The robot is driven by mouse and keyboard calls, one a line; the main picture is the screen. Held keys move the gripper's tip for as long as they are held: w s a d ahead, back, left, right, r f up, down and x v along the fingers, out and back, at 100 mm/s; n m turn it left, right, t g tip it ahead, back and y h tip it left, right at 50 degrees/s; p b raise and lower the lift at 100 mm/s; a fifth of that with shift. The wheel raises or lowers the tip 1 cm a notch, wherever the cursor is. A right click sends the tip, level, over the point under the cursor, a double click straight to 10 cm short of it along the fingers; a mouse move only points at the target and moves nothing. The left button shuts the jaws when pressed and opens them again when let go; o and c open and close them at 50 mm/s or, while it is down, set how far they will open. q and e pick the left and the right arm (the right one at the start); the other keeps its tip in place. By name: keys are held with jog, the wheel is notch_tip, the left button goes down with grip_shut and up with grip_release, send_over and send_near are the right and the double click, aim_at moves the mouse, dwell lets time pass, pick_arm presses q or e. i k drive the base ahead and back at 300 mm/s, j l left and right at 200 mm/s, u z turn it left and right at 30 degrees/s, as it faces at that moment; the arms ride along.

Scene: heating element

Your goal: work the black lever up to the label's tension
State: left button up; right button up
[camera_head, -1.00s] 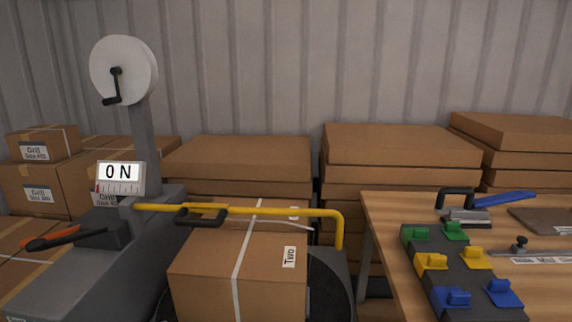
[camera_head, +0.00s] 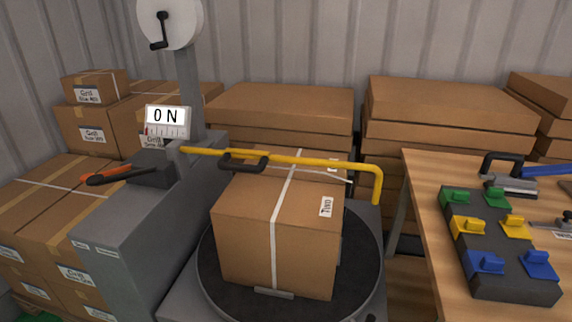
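The black lever (camera_head: 112,177) sticks out to the left from the grey strapping machine (camera_head: 140,225), beside an orange lever (camera_head: 105,172). A display (camera_head: 167,121) on the machine reads "0 N" above a small scale. A cardboard box (camera_head: 255,238) with a white strap (camera_head: 277,230) around it stands on the black round turntable (camera_head: 352,285). Its label (camera_head: 327,206) shows a short word, apparently "Two"; no tension figure is legible. A yellow bar (camera_head: 310,161) with a black handle (camera_head: 243,162) reaches over the box. Neither of my grippers is in view.
A white reel (camera_head: 171,22) with a black crank stands on the machine's post. Stacked cartons (camera_head: 285,112) line the back wall. A wooden table (camera_head: 424,215) at right holds a dark block (camera_head: 515,290) with coloured clips and a black-handled tool (camera_head: 508,175).

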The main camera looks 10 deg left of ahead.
aim_at(98, 180)
jog(key=u, duration=1.3)
